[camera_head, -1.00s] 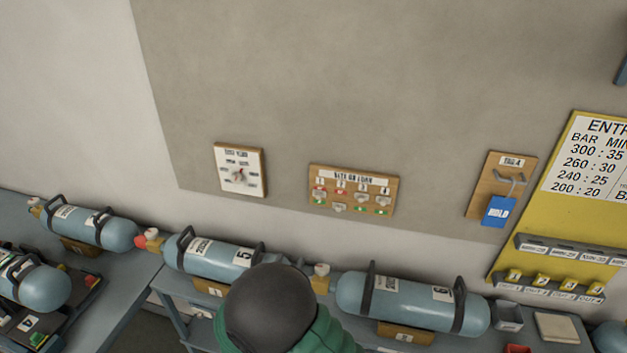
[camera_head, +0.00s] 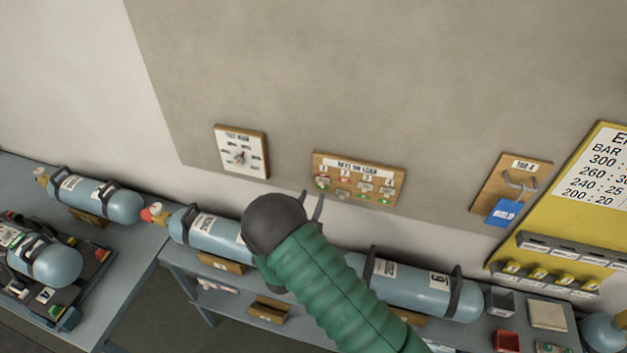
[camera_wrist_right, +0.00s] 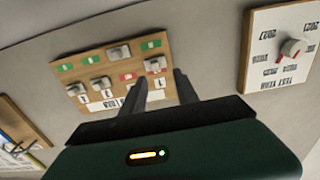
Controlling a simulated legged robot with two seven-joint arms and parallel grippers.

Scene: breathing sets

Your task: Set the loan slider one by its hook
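The wooden loan board (camera_head: 358,195) hangs on the wall, with a row of small sliders over red and green marks. It shows upside down in the right wrist view (camera_wrist_right: 85,62). Loan slider one is the pale knob (camera_wrist_right: 155,65) at that view's right end of the board; its green mark shows clear above it. In the head view slider one (camera_head: 323,182) is at the board's left end. My right gripper (camera_head: 312,203) is open and empty, just below and left of the board. In the wrist view its two fingers (camera_wrist_right: 160,80) stand apart just below slider one. My left gripper is out of view.
A white dial board (camera_head: 240,152) hangs left of the loan board. A hook board with a blue tag (camera_head: 503,212) hangs right. Blue cylinders (camera_head: 425,290) lie along the bench below. Bare wall is free above the boards.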

